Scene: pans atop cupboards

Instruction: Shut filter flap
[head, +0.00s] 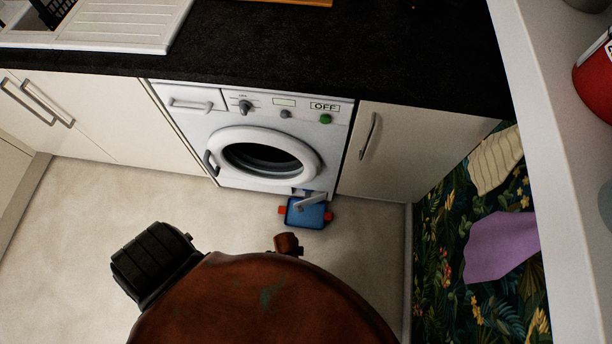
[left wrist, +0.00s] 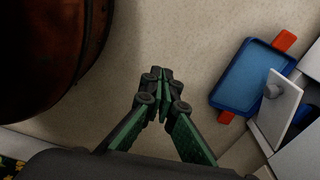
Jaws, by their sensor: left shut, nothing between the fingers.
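The washing machine (head: 180,125) is white and stands under the black worktop. Its small filter flap (head: 312,201) is open at the lower right front, sticking out over a blue tray (head: 306,222) with red handles on the floor. In the left wrist view, the flap (left wrist: 282,112) is a pale panel with a round grey knob, beside a dark opening. It partly covers the blue tray (left wrist: 246,78). My left gripper (left wrist: 160,76) is shut and empty above the floor, left of the tray and apart from the flap. I cannot make out either gripper in the head view.
Cream cupboards stand left (head: 140,130) and right (head: 378,150) of the machine. The round machine door (head: 216,150) has a dark centre. The beige floor (head: 90,220) is open at the left. A patterned wall with hanging cloths (head: 505,245) is on the right.

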